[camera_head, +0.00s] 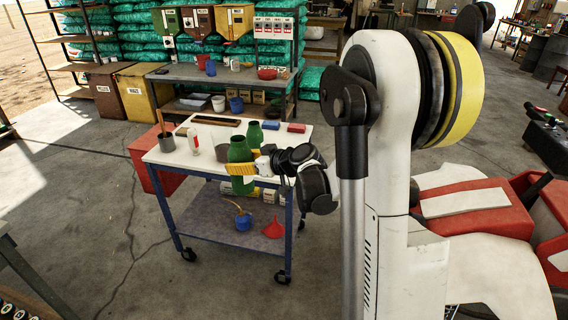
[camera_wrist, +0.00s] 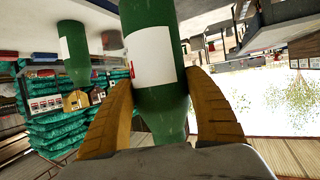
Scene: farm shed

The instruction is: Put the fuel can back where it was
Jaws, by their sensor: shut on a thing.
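In the wrist view, which is upside down, the held can (camera_wrist: 151,25) stands between both fingers of my gripper (camera_wrist: 160,95).
A blue oiler (camera_head: 243,222) and red funnel (camera_head: 273,229) are on the lower shelf. A bench (camera_head: 215,76) stands behind.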

